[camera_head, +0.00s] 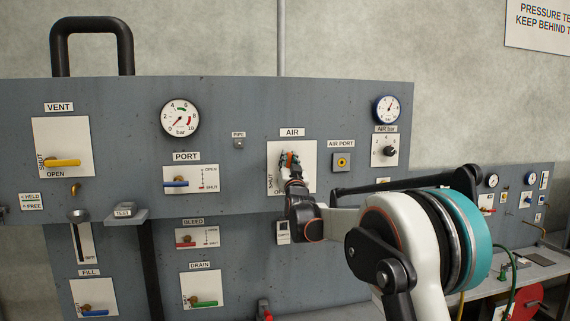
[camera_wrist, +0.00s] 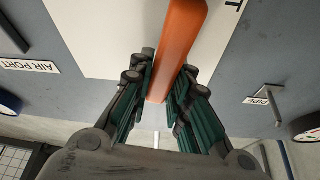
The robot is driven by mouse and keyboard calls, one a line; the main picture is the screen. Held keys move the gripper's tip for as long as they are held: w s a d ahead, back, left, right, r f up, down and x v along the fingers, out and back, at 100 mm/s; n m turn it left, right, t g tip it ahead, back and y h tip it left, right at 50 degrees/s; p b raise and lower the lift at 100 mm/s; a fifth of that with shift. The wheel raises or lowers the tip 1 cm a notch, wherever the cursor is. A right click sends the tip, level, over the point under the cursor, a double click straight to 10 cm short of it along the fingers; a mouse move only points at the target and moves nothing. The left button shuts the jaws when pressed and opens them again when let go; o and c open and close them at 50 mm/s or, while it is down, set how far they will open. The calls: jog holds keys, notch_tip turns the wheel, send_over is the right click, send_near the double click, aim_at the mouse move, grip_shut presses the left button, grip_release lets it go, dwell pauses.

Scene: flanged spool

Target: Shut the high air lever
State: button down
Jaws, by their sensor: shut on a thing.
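The AIR lever is an orange handle on a white plate (camera_head: 275,157) on the grey panel, under the AIR label. In the wrist view the orange lever (camera_wrist: 178,48) runs up from between the fingers to the top edge. My gripper (camera_wrist: 164,88) is shut on the lever, with a finger on each side of it. In the head view my gripper (camera_head: 291,170) is at the plate and hides much of it. A SHUT mark shows at the plate's left side. The lever's pivot is hidden, and its exact angle is hard to tell.
The AIR PORT fitting (camera_head: 342,161) and the AIR bar knob (camera_head: 390,151) are to the right of the plate. The PORT lever (camera_head: 176,183) with its blue handle is to the left. A small shelf marked TEST (camera_head: 125,212) juts out lower left. A bench (camera_head: 535,270) stands at right.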

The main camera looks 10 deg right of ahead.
jog(key=d+f+m+g+h, duration=0.1)
jog(key=m, duration=0.2)
jog(key=d+f+m+h+b, duration=0.1)
jog(key=d+m+h, duration=0.1)
jog(key=m, duration=0.2)
jog(key=d+f+m+g+h+b, duration=0.1)
jog(key=d+m, duration=0.1)
jog(key=m, duration=0.2)
jog(key=shift+f+g+h, duration=0.1)
jog(key=shift+g+h, duration=0.2)
jog(key=shift+h, duration=0.1)
jog(key=shift+d+f+m+g+h+b, duration=0.1)
jog(key=shift+d+f+m+g+b, duration=0.2)
jog(key=shift+f+m+g, duration=0.8)
jog(key=shift+d+f+m+t+h+b, duration=0.1)
jog(key=shift+d+f+m+b, duration=0.4)
jog(key=shift+m, duration=1.25)
jog(key=shift+d+f+m+g+h, duration=0.15)
jog(key=shift+f+m+g, duration=0.45)
jog(key=shift+f+m, duration=0.65)
jog(key=shift+r+m, duration=0.15)
jog(key=shift+m, duration=0.15)
jog(key=c, duration=1.5)
grip_release()
jog(key=shift+d, duration=0.1)
jog(key=shift+s, duration=0.1)
jog(key=v, duration=1.2)
jog(key=shift+r, duration=0.1)
